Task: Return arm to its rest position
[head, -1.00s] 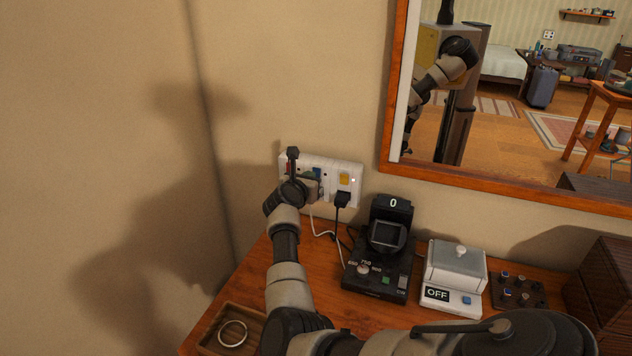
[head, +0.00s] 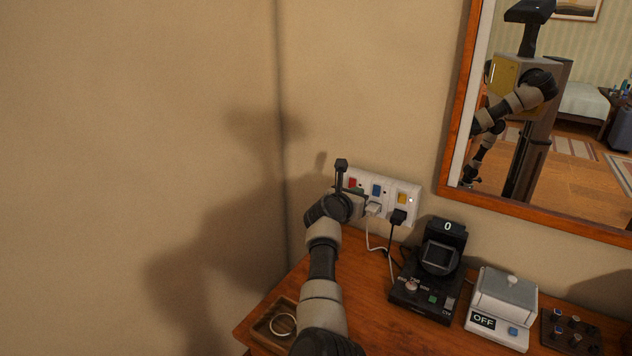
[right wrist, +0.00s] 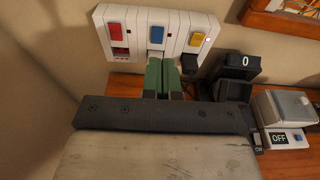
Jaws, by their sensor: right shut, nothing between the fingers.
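My right arm comes in from the bottom of the head view and reaches to the wall outlet panel (head: 408,206). My right gripper (right wrist: 162,78) is shut and empty, its green fingertips together just below the blue switch (right wrist: 156,36) in the right wrist view. In the head view the wrist (head: 335,208) is at the panel's left end and hides part of it; the fingertips are hard to make out there. My left gripper is not in view.
A white plug (head: 373,209) and a black plug (head: 397,217) sit in the panel. On the wooden table stand a black device (head: 428,285) reading 0 and a white box (head: 504,300) marked OFF. A small tray (head: 264,326) holds a ring. A framed mirror (head: 453,120) hangs above.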

